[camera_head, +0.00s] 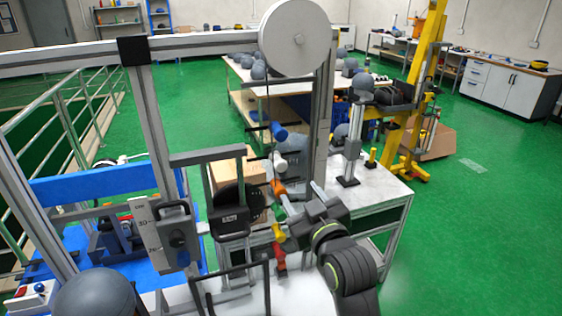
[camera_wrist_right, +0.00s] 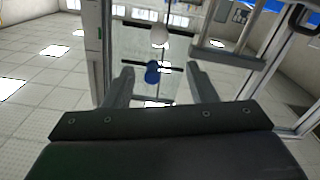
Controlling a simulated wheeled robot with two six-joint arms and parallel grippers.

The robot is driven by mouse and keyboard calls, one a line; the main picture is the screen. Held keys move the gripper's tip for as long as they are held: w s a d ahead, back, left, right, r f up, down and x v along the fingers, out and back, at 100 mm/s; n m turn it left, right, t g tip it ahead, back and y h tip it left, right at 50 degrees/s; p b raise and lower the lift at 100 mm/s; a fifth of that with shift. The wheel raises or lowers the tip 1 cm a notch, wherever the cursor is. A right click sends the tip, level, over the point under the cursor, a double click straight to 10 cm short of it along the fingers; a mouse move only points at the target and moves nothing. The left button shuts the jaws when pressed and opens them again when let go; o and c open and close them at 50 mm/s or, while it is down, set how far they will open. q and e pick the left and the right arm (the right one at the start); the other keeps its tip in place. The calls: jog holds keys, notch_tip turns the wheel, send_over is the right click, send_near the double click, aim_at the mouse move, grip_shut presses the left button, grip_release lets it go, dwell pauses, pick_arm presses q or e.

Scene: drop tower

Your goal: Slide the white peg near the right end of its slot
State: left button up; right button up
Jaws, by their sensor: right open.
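In the right wrist view the white peg (camera_wrist_right: 159,34) shows round beyond the fingertips, on a dark horizontal bar. The blue peg (camera_wrist_right: 152,73) appears between the fingers there, but I cannot tell how far off. My right gripper (camera_head: 284,198) is below the white peg in the head view. In the wrist view its fingers (camera_wrist_right: 162,75) are apart, with nothing clearly held. My left gripper is not in view.
An orange peg (camera_head: 278,187), a green one (camera_head: 280,214) and red ones lie close to my right gripper. Grey tower posts (camera_head: 152,130) and a white disc (camera_head: 296,38) surround the work area.

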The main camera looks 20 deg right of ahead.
aim_at(282, 166)
jog(key=w+p, duration=0.3)
jog(key=w, duration=1.1)
jog(key=shift+a+f+p, duration=0.1)
jog(key=shift+a+p, duration=0.05)
jog(key=shift+p, duration=0.15)
grip_shut()
